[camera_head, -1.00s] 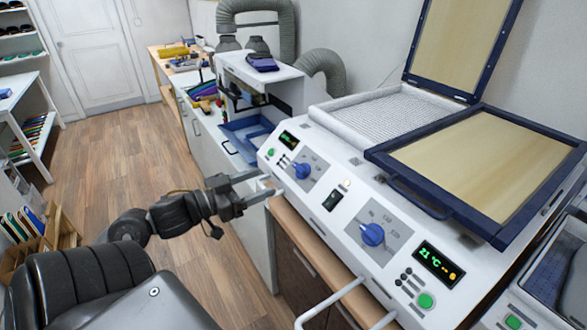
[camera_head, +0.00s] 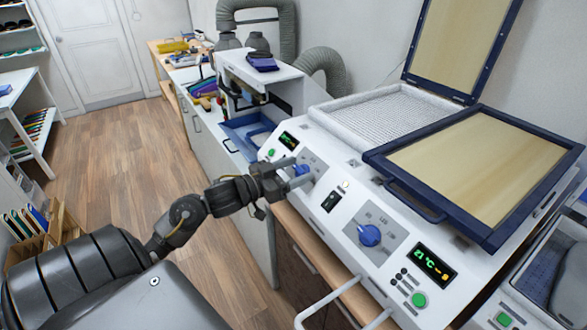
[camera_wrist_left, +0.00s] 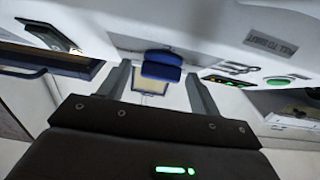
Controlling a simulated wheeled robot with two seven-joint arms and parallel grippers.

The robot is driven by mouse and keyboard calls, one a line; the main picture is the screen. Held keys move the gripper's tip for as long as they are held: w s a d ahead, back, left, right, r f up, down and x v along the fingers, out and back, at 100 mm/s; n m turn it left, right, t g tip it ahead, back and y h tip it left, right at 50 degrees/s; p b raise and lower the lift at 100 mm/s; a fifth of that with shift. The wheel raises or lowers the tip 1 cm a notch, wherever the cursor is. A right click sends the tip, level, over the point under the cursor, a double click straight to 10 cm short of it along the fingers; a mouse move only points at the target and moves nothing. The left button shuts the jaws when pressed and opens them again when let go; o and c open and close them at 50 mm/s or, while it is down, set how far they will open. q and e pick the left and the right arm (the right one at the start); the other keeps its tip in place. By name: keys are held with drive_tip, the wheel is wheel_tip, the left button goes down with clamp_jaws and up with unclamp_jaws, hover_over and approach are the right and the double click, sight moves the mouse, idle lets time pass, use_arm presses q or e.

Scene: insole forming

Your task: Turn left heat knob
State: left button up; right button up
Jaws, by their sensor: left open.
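The left heat knob (camera_head: 302,171) is blue and sits on the sloping white front panel of the heating machine. My left gripper (camera_head: 298,176) is at this knob in the head view, with its open fingers at the knob and partly covering it. In the left wrist view the blue knob (camera_wrist_left: 162,66) lies between the two spread fingertips (camera_wrist_left: 160,82). I cannot tell whether the fingers touch it. A second blue knob (camera_head: 369,235) sits further right on the panel. My right gripper is not in view.
A green display (camera_head: 288,140) is beside the left knob and another display (camera_head: 432,264) is at the right. A black switch (camera_head: 331,201) lies between the knobs. A blue-framed lid (camera_head: 480,175) lies above the panel. A white handle rail (camera_head: 330,300) juts out in front.

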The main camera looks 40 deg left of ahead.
use_arm(q)
drive_tip(key=shift+c, duration=0.4)
drive_tip(key=c, duration=0.7)
drive_tip(key=shift+a, duration=0.2)
drive_tip(key=shift+c, duration=1)
drive_tip(key=shift+d, duration=0.15)
